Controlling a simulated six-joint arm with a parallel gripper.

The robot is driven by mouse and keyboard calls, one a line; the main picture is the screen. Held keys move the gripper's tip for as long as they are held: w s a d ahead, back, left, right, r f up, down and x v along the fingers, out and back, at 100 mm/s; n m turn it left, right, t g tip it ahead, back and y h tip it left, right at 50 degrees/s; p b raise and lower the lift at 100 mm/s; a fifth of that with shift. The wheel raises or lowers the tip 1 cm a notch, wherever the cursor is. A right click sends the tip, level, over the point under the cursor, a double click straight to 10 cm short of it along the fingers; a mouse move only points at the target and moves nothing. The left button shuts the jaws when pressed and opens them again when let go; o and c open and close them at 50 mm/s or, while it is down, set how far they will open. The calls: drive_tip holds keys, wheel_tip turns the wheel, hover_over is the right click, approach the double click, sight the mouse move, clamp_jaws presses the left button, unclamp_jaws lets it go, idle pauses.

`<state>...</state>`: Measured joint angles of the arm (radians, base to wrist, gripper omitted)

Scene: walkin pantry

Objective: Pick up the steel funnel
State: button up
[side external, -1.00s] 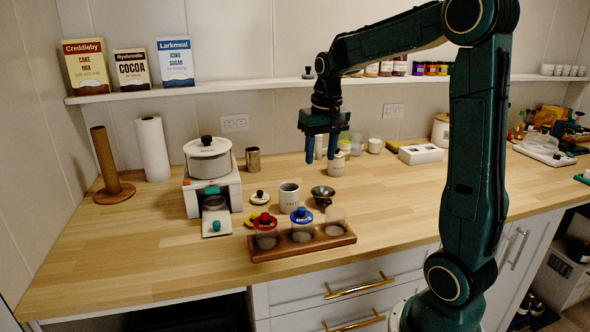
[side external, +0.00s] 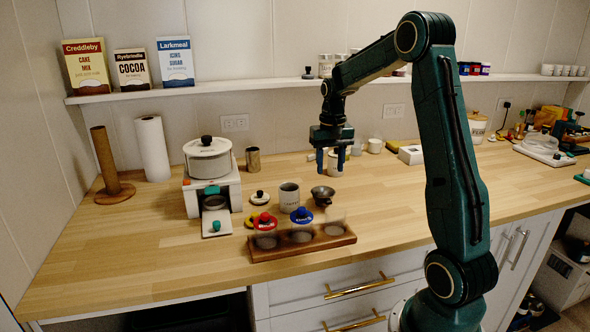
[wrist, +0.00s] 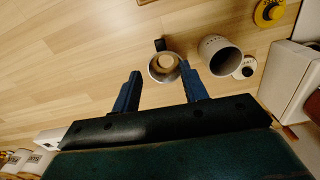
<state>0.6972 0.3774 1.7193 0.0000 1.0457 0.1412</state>
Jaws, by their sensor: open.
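The steel funnel (side external: 322,194) stands on the wooden counter, just right of a grey canister and behind the wooden jar rack. In the wrist view the funnel (wrist: 164,68) shows its round mouth from above, with a dark tab at its rim. My gripper (side external: 330,172) hangs above and a little behind the funnel, apart from it. Its blue fingers point down, spread and empty. In the wrist view the gripper (wrist: 160,82) has the funnel ahead of the gap between its fingers, nearer the right finger.
The grey canister (side external: 289,197) stands close beside the funnel. The wooden rack (side external: 335,241) holds jars with red and blue lids in front. A white mug (side external: 335,165) stands behind my gripper. The counter right of the funnel is clear.

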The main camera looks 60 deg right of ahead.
hover_over(328, 200)
drive_tip(key=f, duration=0.6)
drive_tip(key=shift+d+f, duration=0.2)
drive_tip(key=shift+f, duration=0.15)
drive_tip(key=shift+a+f, duration=0.1)
drive_tip(key=shift+f, duration=2.5)
clamp_jaws()
